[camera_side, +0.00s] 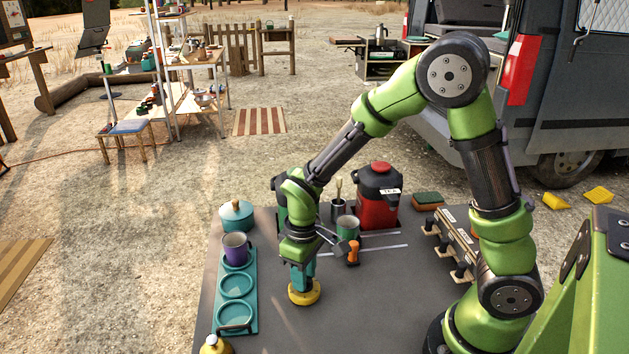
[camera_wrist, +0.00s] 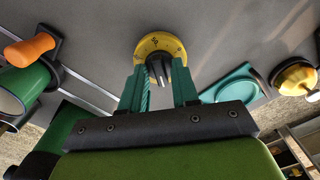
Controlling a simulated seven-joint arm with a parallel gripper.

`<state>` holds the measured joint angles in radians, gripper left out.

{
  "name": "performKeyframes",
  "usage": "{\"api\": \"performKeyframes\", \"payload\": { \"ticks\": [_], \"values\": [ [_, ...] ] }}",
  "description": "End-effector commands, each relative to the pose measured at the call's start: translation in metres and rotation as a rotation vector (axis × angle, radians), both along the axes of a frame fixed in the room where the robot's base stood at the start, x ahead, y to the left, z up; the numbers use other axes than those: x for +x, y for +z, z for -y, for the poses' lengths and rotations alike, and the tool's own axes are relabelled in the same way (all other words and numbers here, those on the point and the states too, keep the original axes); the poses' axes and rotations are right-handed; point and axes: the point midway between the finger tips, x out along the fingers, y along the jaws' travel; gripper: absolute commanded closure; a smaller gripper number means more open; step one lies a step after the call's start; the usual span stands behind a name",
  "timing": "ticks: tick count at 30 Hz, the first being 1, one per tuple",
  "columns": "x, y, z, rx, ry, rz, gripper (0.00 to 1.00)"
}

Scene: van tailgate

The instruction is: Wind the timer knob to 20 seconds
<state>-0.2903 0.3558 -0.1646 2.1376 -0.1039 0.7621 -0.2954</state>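The timer is a round yellow dial (camera_side: 304,294) on the grey table, below my gripper (camera_side: 301,277). In the wrist view the dial (camera_wrist: 158,42) has dark marks on its face, too small to read for certain. Its dark knob (camera_wrist: 158,69) stands up in the middle, a narrow bar with a light line on it. My gripper (camera_wrist: 158,66) has its two teal fingers spread, one on each side of the knob. Yellow dial shows between the fingers and the knob, so they look apart from it. The side view hides the knob behind the fingers.
A teal tray (camera_side: 247,309) with a purple mug (camera_side: 236,249) lies left of the timer. A teal pot (camera_side: 237,216), a red canister (camera_side: 377,197), a green mug (camera_side: 348,227) and an orange-handled tool (camera_side: 353,252) stand behind. Bare table lies right of the timer.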

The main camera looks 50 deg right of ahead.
Motion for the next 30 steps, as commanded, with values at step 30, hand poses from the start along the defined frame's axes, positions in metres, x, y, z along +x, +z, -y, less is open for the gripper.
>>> {"api": "performKeyframes", "payload": {
  "ticks": [30],
  "values": [
    [0.0, 0.07, 0.0, 0.0, 0.001, 0.001, 0.7]
  ]
}}
